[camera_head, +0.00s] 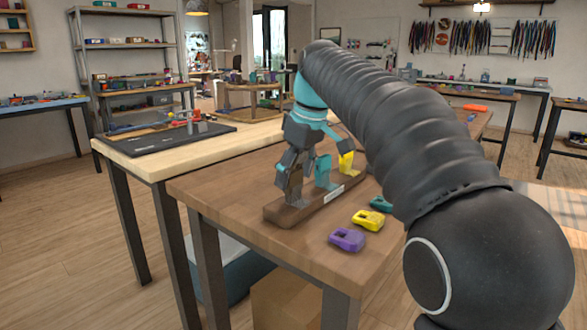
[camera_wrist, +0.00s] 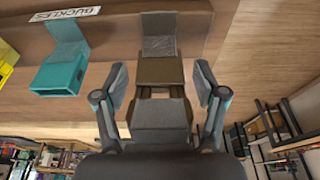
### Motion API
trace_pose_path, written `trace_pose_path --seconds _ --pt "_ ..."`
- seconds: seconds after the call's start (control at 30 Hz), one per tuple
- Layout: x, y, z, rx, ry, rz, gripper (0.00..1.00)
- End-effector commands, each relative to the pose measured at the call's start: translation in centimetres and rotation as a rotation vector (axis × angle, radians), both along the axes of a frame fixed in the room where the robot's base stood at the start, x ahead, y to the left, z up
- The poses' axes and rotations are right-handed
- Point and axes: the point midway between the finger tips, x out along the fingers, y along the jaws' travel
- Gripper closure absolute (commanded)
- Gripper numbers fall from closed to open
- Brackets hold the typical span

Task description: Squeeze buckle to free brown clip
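The brown clip (camera_wrist: 160,70) hangs on a grey holder (camera_wrist: 158,35) at one end of the wooden rack (camera_head: 318,207) in the wrist view. In the head view the brown clip (camera_head: 294,186) is partly hidden by my gripper (camera_head: 297,165). My gripper's two fingers also show in the wrist view (camera_wrist: 160,80), one on each side of the brown clip. They stand apart, with a narrow gap to the clip on both sides. The gripper is open and holds nothing. The buckle's lower part is between the fingers, close to my palm.
A teal clip (camera_head: 323,170) and a yellow clip (camera_head: 346,162) stand beside it on the rack. Loose purple (camera_head: 347,239), yellow (camera_head: 369,219) and teal (camera_head: 381,204) buckles lie on the table (camera_head: 230,196). A lighter table with a black mat (camera_head: 164,139) adjoins it.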

Motion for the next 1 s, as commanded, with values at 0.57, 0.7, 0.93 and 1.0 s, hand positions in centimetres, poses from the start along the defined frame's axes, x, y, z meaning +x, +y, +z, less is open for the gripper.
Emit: trace_pose_path --seconds 0.57,0.7,0.93,1.0 --pt "-0.3 -0.4 2.3 0.000 0.000 0.000 0.29" --pt "-0.4 -0.6 2.8 0.001 -0.001 0.000 0.29" --pt "-0.7 -0.8 4.1 0.001 -0.001 0.000 0.29" --pt "-0.7 -0.9 4.5 0.001 -0.002 0.000 0.29"
